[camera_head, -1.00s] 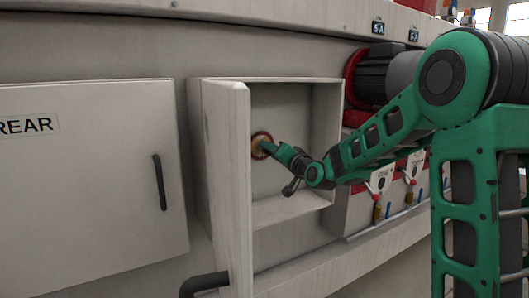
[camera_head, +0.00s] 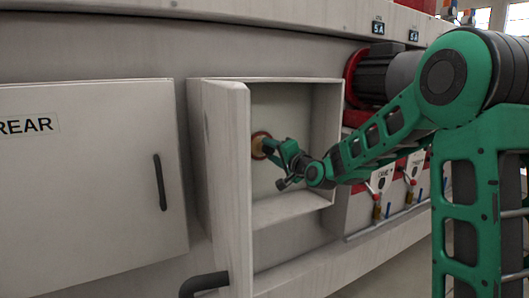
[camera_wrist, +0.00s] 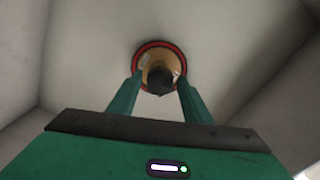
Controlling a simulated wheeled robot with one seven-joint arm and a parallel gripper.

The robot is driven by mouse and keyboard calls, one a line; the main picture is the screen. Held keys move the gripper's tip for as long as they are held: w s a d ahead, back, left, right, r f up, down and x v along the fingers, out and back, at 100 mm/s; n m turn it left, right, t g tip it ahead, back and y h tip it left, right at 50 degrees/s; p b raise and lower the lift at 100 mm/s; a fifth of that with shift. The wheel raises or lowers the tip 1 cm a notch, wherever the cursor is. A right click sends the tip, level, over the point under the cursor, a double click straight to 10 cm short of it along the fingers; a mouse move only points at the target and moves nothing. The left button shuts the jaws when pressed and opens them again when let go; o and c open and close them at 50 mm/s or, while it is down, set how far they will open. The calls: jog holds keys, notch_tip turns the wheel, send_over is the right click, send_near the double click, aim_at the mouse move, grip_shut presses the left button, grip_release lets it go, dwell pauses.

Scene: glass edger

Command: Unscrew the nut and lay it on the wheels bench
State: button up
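The nut (camera_wrist: 148,59) is a brass-coloured piece with a dark end facing the wrist camera. It sits in front of a red ring (camera_wrist: 178,48) on the back wall of an open cabinet. My gripper (camera_wrist: 160,82) has one finger on each side of the nut, and the fingertips appear to be against its brass sides. In the head view my gripper (camera_head: 268,147) reaches into the cabinet up to the nut (camera_head: 257,146), partly hiding it. The wheels bench cannot be made out in these views.
The open cabinet door (camera_head: 228,185) stands out to the left of my gripper. The cabinet's floor (camera_head: 290,208) and side walls enclose it closely. A closed door marked REAR (camera_head: 90,190) is at left. A motor (camera_head: 376,75) and valves stand to the right.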

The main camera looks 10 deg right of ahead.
jog(key=c, duration=0.9)
jog(key=n, duration=1.3)
jog(key=shift+n, duration=0.3)
jog(key=n, duration=0.6)
jog(key=shift+n, duration=0.3)
jog(key=n, duration=0.7)
jog(key=o, duration=1)
